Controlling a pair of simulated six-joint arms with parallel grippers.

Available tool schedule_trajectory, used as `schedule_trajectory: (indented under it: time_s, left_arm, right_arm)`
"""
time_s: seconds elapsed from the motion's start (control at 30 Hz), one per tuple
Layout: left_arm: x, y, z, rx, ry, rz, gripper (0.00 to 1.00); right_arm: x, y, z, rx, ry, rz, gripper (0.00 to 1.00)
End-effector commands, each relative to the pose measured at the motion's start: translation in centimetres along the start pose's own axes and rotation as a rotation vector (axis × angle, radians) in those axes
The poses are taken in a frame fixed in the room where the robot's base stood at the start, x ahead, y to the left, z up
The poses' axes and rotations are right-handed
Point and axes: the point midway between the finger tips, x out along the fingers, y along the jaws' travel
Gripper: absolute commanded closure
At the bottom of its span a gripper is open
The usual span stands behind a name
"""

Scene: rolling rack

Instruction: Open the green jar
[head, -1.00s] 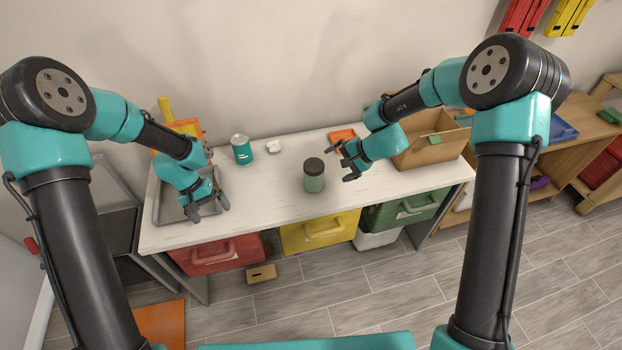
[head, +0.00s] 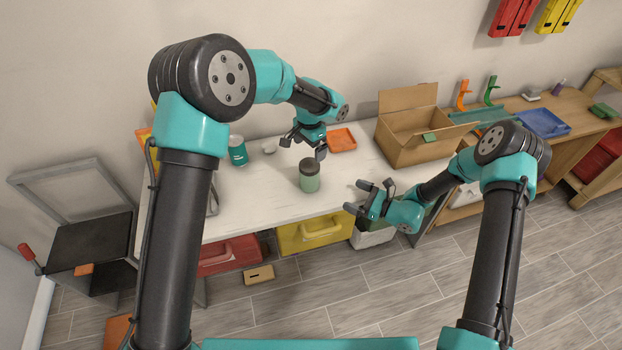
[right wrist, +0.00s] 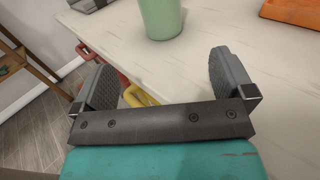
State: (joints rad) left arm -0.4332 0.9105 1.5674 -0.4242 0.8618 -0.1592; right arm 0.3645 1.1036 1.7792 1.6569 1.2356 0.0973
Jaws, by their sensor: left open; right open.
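The green jar (head: 309,179) with its dark lid (head: 309,166) stands upright near the middle of the white table. The lid is on. My left gripper (head: 305,146) is open and empty, above and just behind the jar, pointing down. My right gripper (head: 368,196) is open and empty, to the right of the jar near the table's front edge, its fingers pointing toward the jar. In the right wrist view the jar's lower part (right wrist: 160,18) shows ahead of the two spread fingers (right wrist: 165,85), apart from them; its lid is out of frame there.
A teal can (head: 238,152) and a small white item (head: 268,147) stand at the back left. An orange tray (head: 342,139) lies behind the jar. An open cardboard box (head: 408,150) stands at the right. Red (head: 230,256) and yellow (head: 315,232) bins hang below the table.

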Motion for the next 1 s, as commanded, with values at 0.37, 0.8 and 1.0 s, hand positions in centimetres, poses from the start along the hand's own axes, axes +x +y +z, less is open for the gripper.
schedule_trajectory:
  time_s: [0.37, 0.8, 1.0]
  left_arm:
    - [0.0, 0.0, 0.0, -0.002, 0.0, 0.001, 0.01]
    - [0.0, 0.0, 0.1, -0.003, 0.0, 0.001, 0.01]
    - [0.0, 0.0, 0.1, -0.003, 0.0, 0.001, 0.01]
  right_arm:
    - [1.4, 0.0, 0.0, -0.003, 0.002, 0.003, 0.0]
    - [7.9, 0.1, 0.0, -0.005, 0.002, 0.005, 0.0]
    - [11.0, 0.1, 0.0, -0.003, 0.002, 0.003, 0.0]
